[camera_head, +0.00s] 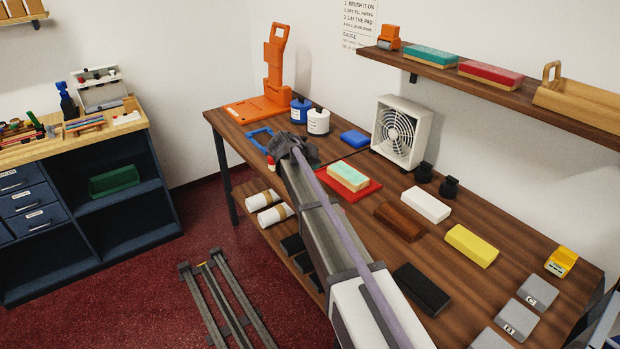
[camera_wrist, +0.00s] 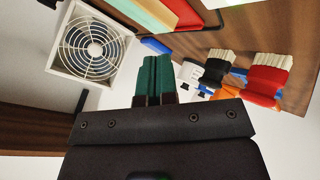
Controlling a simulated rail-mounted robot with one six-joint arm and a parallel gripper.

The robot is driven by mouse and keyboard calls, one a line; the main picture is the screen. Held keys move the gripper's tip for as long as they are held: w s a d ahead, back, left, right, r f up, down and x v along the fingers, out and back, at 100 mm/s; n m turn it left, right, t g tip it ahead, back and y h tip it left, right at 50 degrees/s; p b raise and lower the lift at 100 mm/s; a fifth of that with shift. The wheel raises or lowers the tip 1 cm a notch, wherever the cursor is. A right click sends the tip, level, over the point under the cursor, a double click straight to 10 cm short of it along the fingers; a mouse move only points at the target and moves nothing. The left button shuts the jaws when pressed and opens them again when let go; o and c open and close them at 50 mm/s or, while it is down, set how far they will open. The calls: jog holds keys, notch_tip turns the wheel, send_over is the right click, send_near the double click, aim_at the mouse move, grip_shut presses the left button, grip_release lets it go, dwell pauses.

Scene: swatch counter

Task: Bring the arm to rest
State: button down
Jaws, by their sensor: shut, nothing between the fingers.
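My arm reaches from the bottom of the head view up over the wooden counter (camera_head: 341,226). Its dark wrist end is near the counter's front edge, left of the red mat. In the head view my fingers are hard to make out. In the wrist view my gripper (camera_wrist: 156,60) shows its two green fingers together, shut with nothing between them. The fingers touch nothing that I can see.
A fan (camera_head: 401,132), a teal-topped block on a red mat (camera_head: 361,190), and blue (camera_head: 300,110) and white (camera_head: 318,121) pots stand near. A shelf (camera_head: 500,92) overhangs the right side. Brushes, one red-handled (camera_wrist: 265,82), show in the wrist view.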

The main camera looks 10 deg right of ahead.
jog(key=s+f+g+y, duration=0.1)
jog(key=s, duration=0.3)
jog(key=s+f+n+g, duration=0.1)
jog(key=s, duration=0.3)
jog(key=s+f+y, duration=0.1)
jog(key=s, duration=0.3)
jog(key=shift+s+a+g+y, duration=0.3)
jog(key=shift+a+g, duration=0.05)
jog(key=shift+g, duration=0.05)
jog(key=s+d+f+g+y, duration=0.1)
jog(key=s+y, duration=0.3)
jog(key=s, duration=2)
jog(key=shift+s+f+n+g+y+p, duration=0.15)
jog(key=shift+s+n+g+y+p, duration=0.25)
jog(key=shift+g, duration=0.5)
